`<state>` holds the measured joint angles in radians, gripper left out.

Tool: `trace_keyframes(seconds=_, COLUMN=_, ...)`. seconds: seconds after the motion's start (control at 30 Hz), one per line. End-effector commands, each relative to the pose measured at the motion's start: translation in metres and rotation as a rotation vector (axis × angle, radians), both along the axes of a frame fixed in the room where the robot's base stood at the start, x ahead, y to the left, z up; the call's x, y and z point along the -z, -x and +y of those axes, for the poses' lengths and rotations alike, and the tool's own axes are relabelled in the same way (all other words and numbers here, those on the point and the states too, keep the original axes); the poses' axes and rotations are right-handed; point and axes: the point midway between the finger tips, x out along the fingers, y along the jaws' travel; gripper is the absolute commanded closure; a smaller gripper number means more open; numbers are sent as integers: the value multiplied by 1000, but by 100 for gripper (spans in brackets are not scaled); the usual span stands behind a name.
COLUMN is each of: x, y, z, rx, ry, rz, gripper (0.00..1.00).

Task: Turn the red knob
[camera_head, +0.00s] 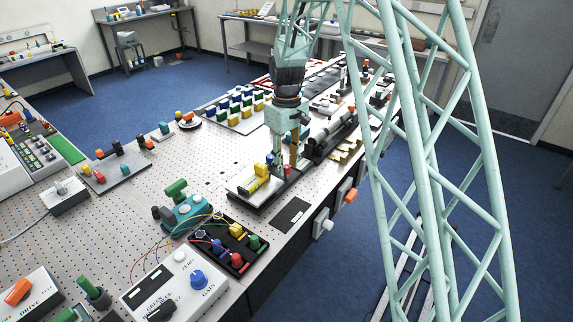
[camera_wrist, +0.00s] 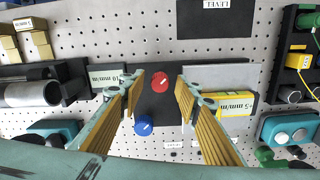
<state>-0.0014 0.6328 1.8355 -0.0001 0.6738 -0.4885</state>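The red knob (camera_wrist: 160,82) sits on a dark panel (camera_wrist: 158,107) in the wrist view, with a light pointer line on its top. A blue knob (camera_wrist: 143,126) is on the same panel, below it in the picture. My gripper (camera_wrist: 159,86) is open, with its two ribbed tan fingers on either side of the red knob and apart from it. In the head view my gripper (camera_head: 285,163) points down over the panel. The red knob (camera_head: 288,170) shows partly there, close by the fingers. The exact height of the fingertips above the knob is unclear.
A yellow block (camera_head: 261,170) on a grey plate stands close to the left of my gripper in the head view. A dark rail device with a grey cylinder (camera_head: 331,131) stands close to the right. The panel lies near the perforated table's front edge.

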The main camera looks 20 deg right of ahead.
Motion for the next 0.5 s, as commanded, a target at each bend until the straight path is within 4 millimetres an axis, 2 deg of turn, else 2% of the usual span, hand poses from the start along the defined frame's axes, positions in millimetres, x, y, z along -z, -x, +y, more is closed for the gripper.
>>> trace_keyframes(seconds=0.27, x=0, y=0, z=0, rx=0, ry=0, rz=0, gripper=70)
trace_keyframes(seconds=0.5, x=0, y=0, z=0, rx=0, ry=0, rz=0, gripper=91)
